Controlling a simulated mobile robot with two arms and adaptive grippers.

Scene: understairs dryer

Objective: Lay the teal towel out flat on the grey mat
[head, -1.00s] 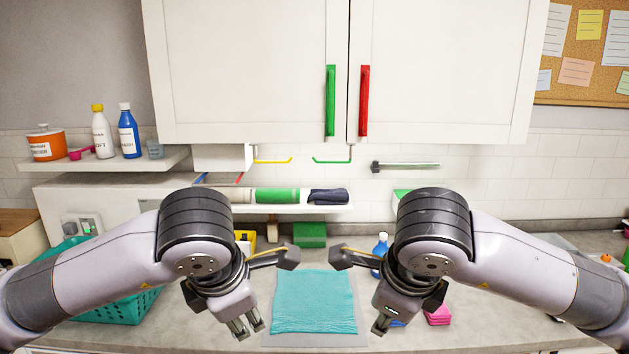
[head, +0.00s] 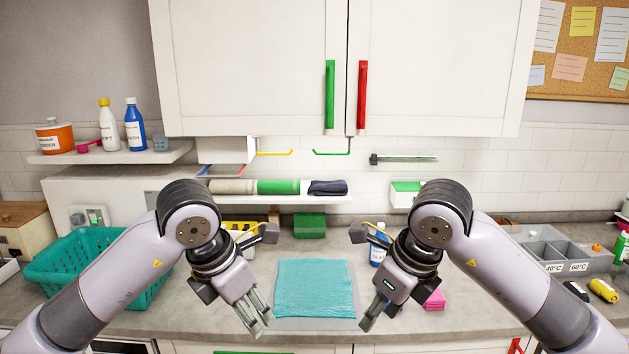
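The teal towel (head: 314,288) lies spread on the grey mat (head: 356,283) on the counter, in the middle of the head view. It looks flat and roughly square, with slightly uneven edges. Only a thin rim of the mat shows around it. My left gripper (head: 257,322) is to the left of the towel, near its front left corner, with its fingers apart and nothing between them. My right gripper (head: 373,317) is to the right of the towel, with nothing seen in it; its fingers look a little apart. Neither gripper appears to touch the towel.
A teal basket (head: 75,258) stands at the left. A blue bottle (head: 380,245) and pink cloths (head: 434,299) are partly behind my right arm. A grey divided tray (head: 548,252) is at the right. Rolled towels (head: 278,187) lie on the shelf above. The counter before the mat is clear.

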